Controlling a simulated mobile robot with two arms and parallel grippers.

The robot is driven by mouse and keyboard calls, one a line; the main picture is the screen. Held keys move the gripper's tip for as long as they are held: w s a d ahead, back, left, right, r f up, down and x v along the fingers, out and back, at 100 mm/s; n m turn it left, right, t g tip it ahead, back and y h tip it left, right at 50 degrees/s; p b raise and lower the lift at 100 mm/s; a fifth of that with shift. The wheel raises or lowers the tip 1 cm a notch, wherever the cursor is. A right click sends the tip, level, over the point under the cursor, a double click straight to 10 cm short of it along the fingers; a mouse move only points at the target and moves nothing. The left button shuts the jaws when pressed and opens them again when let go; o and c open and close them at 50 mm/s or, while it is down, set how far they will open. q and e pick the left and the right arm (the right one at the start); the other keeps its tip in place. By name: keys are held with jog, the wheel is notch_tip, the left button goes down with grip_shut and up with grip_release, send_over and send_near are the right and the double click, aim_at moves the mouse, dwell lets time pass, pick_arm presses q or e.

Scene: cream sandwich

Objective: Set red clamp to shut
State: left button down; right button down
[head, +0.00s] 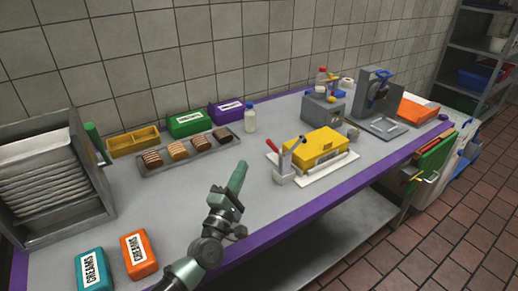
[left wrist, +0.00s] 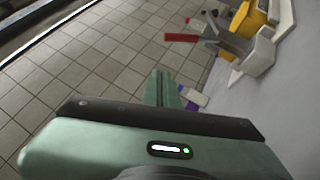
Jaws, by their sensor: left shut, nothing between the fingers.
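A red-handled lever (head: 272,147), which looks like the red clamp, stands at the near left corner of the yellow box (head: 322,142). Its red handle tilts up and to the left; I cannot tell whether the clamp is open or shut. The red handle (left wrist: 181,37) also shows near the top of the left wrist view, with grey parts beside it. My left gripper (head: 239,176) is shut and empty above the table, left of the clamp and apart from it. Its fingertips (left wrist: 163,90) are together in the left wrist view. My right gripper is not in view.
The yellow box sits on a white board (head: 340,165). A tray of brown bars (head: 190,150), a small bottle (head: 250,118) and green (head: 188,123) and purple (head: 227,110) boxes stand behind. Orange (head: 139,256) and teal (head: 93,270) packs lie front left. The middle table is clear.

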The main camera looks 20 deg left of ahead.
pick_arm(q)
jog(key=w+d+r+p, duration=0.2)
jog(key=w+d+r, duration=0.1)
jog(key=w, duration=0.3)
jog(key=shift+w, duration=0.2)
notch_tip(320, 180, up, 4)
jog(key=m+g+p, duration=0.1)
jog(key=p, duration=0.4)
send_over(275, 150)
jog(key=shift+d+r, duration=0.1)
jog(key=shift+d, duration=0.05)
dwell(0.3)
